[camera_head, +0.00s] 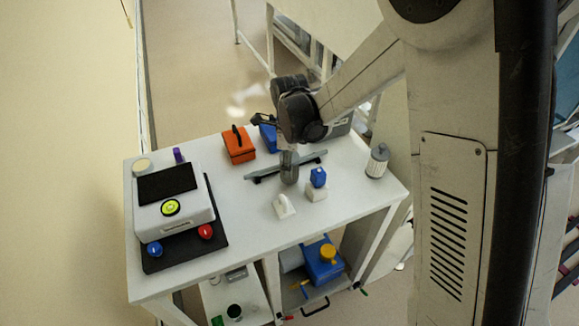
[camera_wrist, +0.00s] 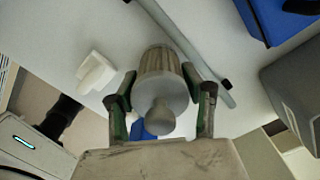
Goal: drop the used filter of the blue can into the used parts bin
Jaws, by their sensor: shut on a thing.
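My gripper (camera_wrist: 160,78) is shut on a grey filter (camera_wrist: 162,88) with a ribbed side and a round knob. In the head view the grey filter (camera_head: 289,168) shows below my wrist, over the white table near the grey bar. The small blue can (camera_head: 318,178) stands on a white block at the table's front; part of it shows behind the filter in the wrist view (camera_wrist: 143,132). A grey bin (camera_head: 341,128) stands at the back, partly hidden by my arm, and shows at the right in the wrist view (camera_wrist: 297,90). No label marks it as the used parts bin.
An orange box (camera_head: 239,146) and a partly hidden blue box (camera_head: 268,139) stand behind the bar (camera_head: 265,172). A white holder (camera_head: 284,207) is in front. A grey canister (camera_head: 377,162) stands at the right. A white device (camera_head: 174,201) fills the left end.

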